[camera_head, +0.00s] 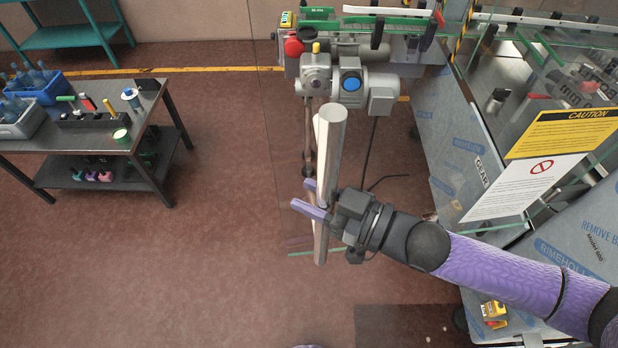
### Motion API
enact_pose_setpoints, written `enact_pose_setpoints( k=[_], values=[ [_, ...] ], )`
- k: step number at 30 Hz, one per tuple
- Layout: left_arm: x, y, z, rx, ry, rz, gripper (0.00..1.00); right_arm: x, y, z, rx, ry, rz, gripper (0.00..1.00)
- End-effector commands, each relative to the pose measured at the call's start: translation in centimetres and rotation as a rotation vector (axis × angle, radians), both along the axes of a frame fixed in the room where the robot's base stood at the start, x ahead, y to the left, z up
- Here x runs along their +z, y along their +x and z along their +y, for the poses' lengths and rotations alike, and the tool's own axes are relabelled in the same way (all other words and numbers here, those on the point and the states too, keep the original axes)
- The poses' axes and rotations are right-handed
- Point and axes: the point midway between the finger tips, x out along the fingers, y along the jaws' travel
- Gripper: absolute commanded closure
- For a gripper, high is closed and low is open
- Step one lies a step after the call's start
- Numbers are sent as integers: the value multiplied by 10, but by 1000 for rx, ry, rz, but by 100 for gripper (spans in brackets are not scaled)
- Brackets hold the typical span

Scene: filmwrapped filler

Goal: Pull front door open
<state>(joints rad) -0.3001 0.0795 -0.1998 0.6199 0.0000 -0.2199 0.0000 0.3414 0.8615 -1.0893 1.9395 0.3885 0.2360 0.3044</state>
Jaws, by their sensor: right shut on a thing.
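The front door (300,253) is a clear panel with a thin green lower edge, in the middle of the head view in front of the machine. A long pale metal bar handle (331,145) stands on it. My right gripper (312,199) comes in from the lower right on a purple arm. Its purple fingers are shut around the handle's lower part, and the bar shows above and below them. The door's hinge side is hard to make out, and I cannot tell how far it stands open. My left gripper is not in view.
The machine's film-covered panels (462,150) and a yellow caution sign (563,132) are on the right. A dark workbench (100,141) with blue and grey bins stands at the left. A teal shelf (68,36) is at the back left. The red-brown floor (215,240) between is clear.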

Motion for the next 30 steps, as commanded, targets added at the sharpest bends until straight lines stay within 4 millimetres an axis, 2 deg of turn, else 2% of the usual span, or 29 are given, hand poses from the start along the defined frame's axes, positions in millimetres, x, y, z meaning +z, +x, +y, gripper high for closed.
enact_pose_setpoints(
  k=[14,15,19,30],
  values=[
    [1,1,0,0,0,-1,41,3,-3,-1,9,6,-7,100],
    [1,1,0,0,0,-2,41,3,-3,0,8,6,-7,53],
    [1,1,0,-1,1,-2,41,2,-3,-1,8,5,-6,25],
    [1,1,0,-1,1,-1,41,1,-3,-1,7,2,-3,24]
  ],
)
